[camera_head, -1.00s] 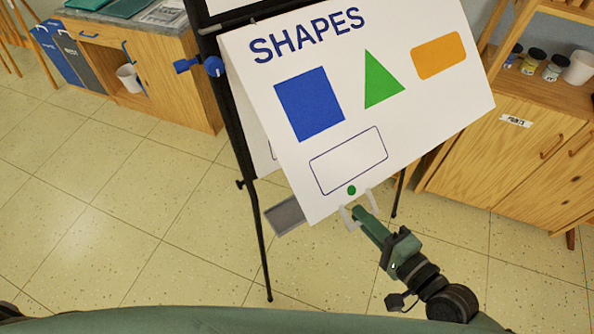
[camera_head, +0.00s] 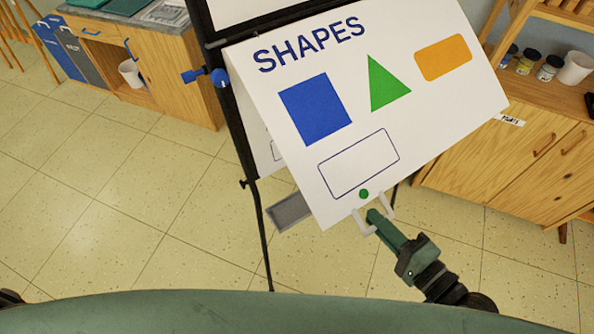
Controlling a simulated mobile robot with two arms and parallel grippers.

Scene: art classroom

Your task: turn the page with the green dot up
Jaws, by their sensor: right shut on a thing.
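The white page (camera_head: 300,165) headed "SHAPES" hangs on a black easel, tilted in the picture. It shows a blue square, a green triangle, an orange rounded rectangle and an empty outlined box. The green dot (camera_head: 364,194) is near its bottom edge. My right gripper (camera_head: 374,215) is at that edge just below the dot, its pale fingers shut on the page. The page's lower part stands out from the easel, and part of another sheet (camera_head: 262,148) shows behind its left edge. My left gripper is not in view.
The easel's black post (camera_head: 243,150) and blue knob (camera_head: 219,77) stand left of the page, with a grey tray (camera_head: 289,212) below. A wooden cabinet (camera_head: 505,165) with jars is at right, another (camera_head: 165,80) at back left. The floor at left is clear.

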